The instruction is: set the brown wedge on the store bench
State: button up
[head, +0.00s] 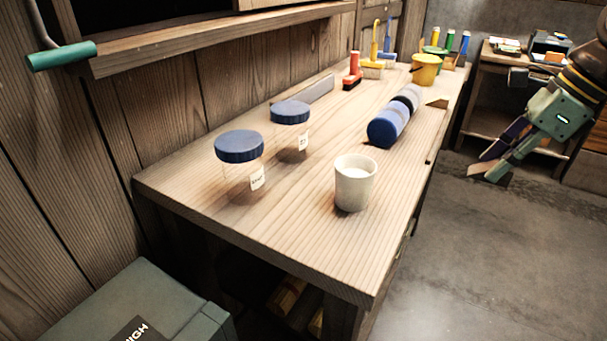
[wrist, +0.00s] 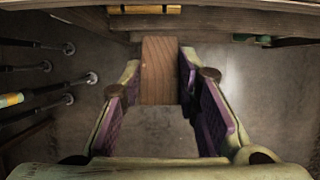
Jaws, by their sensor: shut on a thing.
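My gripper (head: 492,170) hangs over the floor at the right of the head view, pointing down, clear of the long wooden bench. In the wrist view my gripper (wrist: 159,78) has its purple-padded fingers on both sides of a brown wooden piece, the brown wedge (wrist: 158,70). It is held between the fingertips. In the head view the wedge is hard to make out at the fingertips. The long wooden bench (head: 300,245) runs along the plank wall. The frames do not show which bench is the store bench.
The long bench holds two blue-lidded jars (head: 239,147) (head: 290,111), a white cup (head: 355,182), a dark blue roll (head: 389,125), a small wooden piece (head: 437,103), brushes and a yellow bucket (head: 425,70). A smaller bench (head: 489,123) stands behind. Open floor lies right.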

send_over(394, 169)
jog(key=s+d, duration=0.1)
jog(key=d, duration=0.1)
jog(key=shift+s+a+f, duration=0.15)
jog(key=shift+a+f, duration=0.05)
jog(key=shift+f, duration=0.5)
jog(key=shift+w+a+f, duration=0.2)
jog(key=shift+a+f, duration=0.05)
jog(key=shift+f+p, duration=0.35)
jog(key=shift+f, duration=1.2)
jog(key=o, duration=0.5)
jog(key=shift+f, duration=0.15)
jog(key=o, duration=0.5)
jog(key=p+v, duration=0.1)
jog(key=v, duration=1.1)
jog(key=shift+d, duration=0.1)
